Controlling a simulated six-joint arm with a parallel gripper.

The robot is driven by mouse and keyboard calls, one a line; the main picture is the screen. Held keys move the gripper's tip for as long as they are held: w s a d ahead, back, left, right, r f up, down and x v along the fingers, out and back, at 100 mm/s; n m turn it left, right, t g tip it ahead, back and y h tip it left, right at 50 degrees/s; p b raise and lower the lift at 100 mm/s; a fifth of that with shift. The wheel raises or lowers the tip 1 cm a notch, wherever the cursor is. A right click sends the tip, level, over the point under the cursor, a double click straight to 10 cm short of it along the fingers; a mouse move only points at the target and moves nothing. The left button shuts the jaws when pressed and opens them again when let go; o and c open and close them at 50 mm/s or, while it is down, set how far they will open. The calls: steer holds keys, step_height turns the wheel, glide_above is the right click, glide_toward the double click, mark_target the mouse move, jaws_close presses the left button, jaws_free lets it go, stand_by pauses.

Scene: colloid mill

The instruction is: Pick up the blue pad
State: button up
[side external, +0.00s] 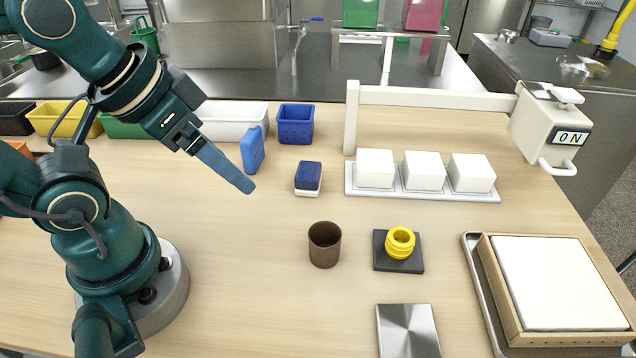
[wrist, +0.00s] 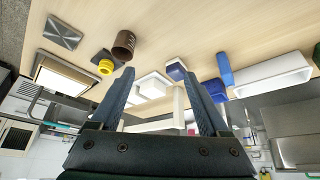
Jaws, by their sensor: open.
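A small block-shaped pad, dark blue on top and white below (side external: 308,178), lies on the wooden table near the middle. It also shows in the wrist view (wrist: 176,70), beyond the fingertips and close to the right-hand one. My gripper (side external: 249,187) is in the air to the left of the pad, tilted down to the right, with blue-grey fingers. In the wrist view my gripper (wrist: 159,73) has its two fingers spread apart with nothing between them. A brighter blue upright block (side external: 252,150) stands behind my gripper, to the left of the pad.
A blue bin (side external: 296,126) and white bin (side external: 235,118) stand behind. A brown cup (side external: 324,245) and yellow rings on a dark plate (side external: 399,243) are in front. White blocks on a tray (side external: 423,194) stand right. The table left of the cup is clear.

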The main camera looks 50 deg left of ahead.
steer(key=shift+o, duration=0.3)
steer(key=shift+o, duration=0.7)
steer(key=w+r+n, duration=0.3)
steer(key=w+r, duration=0.1)
steer(key=w, duration=0.1)
steer(key=n+g, duration=0.4)
steer(key=n, duration=0.1)
glide_above(308, 169)
steer(key=d, duration=0.1)
step_height(308, 169, down, 9)
steer(key=shift+w, duration=0.1)
steer(key=shift+g, duration=0.8)
steer(key=f, duration=0.5)
steer(key=a+f, duration=0.1)
steer(key=f, duration=0.2)
steer(key=shift+f, duration=0.75)
